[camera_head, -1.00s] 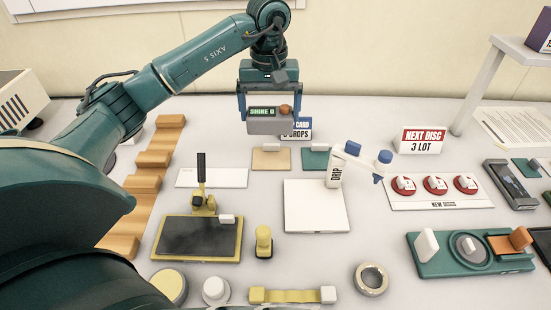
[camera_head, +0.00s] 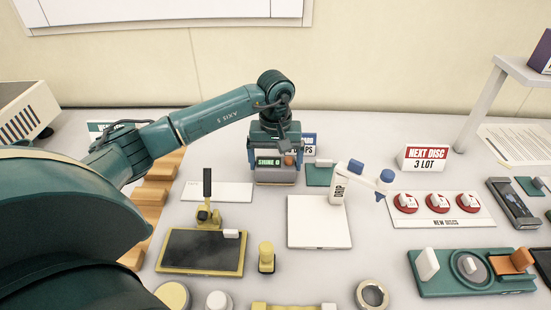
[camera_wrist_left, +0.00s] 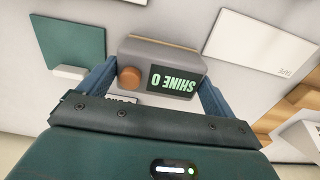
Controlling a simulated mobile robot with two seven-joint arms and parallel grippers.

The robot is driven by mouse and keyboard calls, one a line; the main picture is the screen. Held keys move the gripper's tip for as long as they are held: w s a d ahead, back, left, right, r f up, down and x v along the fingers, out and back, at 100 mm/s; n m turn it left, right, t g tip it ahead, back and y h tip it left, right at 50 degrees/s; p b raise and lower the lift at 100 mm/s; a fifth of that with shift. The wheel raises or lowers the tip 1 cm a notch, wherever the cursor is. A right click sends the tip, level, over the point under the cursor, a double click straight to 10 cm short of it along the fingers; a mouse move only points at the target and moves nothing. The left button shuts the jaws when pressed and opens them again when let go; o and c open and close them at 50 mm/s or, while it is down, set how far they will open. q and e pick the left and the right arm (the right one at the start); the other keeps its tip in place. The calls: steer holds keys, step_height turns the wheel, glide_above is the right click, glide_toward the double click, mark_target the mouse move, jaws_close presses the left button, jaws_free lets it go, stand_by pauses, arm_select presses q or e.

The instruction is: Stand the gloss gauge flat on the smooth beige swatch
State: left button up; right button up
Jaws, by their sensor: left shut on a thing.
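The gloss gauge (camera_head: 275,174) is a grey box with a green "SHINE 0" display and a brown knob. My left gripper (camera_head: 279,157) is shut on it, one blue finger at each end. The gauge is upright, low over the spot of the beige swatch, and hides nearly all of it. In the left wrist view the gauge (camera_wrist_left: 160,75) sits between the fingers, with a thin tan strip along its far edge. I cannot tell whether it touches the swatch. My right gripper is not in view.
A green swatch (camera_head: 319,176) lies just right of the gauge and a white plate (camera_head: 217,192) to its left. A card (camera_head: 309,144) stands behind the gripper.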

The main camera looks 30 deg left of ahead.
mark_target(276, 163)
arm_select(q)
steer(key=shift+f, duration=0.1)
steer(key=o, duration=0.9)
step_height(276, 163, up, 12)
steer(key=shift+r+b, duration=0.15)
steer(key=shift+b, duration=0.85)
